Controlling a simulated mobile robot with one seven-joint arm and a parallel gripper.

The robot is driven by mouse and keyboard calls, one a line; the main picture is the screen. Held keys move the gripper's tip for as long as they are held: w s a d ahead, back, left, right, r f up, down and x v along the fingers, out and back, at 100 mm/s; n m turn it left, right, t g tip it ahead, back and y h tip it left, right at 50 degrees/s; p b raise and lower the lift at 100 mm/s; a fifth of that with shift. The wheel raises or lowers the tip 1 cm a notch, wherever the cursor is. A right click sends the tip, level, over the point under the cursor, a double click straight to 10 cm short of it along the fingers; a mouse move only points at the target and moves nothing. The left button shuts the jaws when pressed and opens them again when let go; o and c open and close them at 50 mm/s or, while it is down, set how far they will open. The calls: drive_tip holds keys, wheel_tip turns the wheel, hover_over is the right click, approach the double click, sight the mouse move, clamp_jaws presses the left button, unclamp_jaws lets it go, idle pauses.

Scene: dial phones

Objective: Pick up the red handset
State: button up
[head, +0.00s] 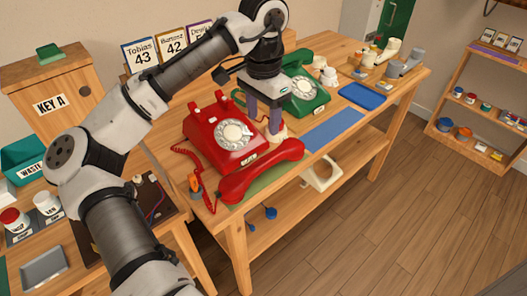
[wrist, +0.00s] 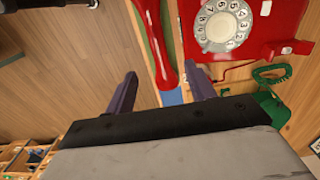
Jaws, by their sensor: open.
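The red handset (head: 262,172) lies off its cradle at the front edge of the table, in front of the red dial phone (head: 215,140). It lies at least partly over a green mat (head: 236,197). My gripper (head: 263,128) points down at the right of the red phone, and its fingers are open and empty. In the wrist view the handset (wrist: 155,45) shows ahead, between the lines of the two spread fingers (wrist: 163,78), with one end nearest me. The red phone's dial (wrist: 222,25) is to its right. I cannot tell the gripper's exact height above the table.
A green dial phone (head: 303,95) stands behind my gripper, with its green cord (wrist: 272,75) in the wrist view. A blue mat (head: 335,130) and blue tray (head: 362,95) lie to the right. A coiled red cord (head: 188,160) runs along the table's left. Open floor lies in front.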

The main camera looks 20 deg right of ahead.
drive_tip(key=r+p, duration=0.1)
drive_tip(key=p, duration=0.1)
drive_tip(key=r+p, duration=0.1)
drive_tip(key=p, duration=0.2)
drive_tip(key=shift+s+d+r, duration=0.1)
drive_tip(key=shift+s+d, duration=0.1)
hover_over(265, 160)
wheel_tip(265, 160, down, 9)
drive_tip(key=shift+f+p, duration=0.1)
drive_tip(key=shift+p, duration=0.3)
drive_tip(key=shift+f+p, duration=0.7)
drive_tip(key=shift+f, duration=1.9)
clamp_jaws()
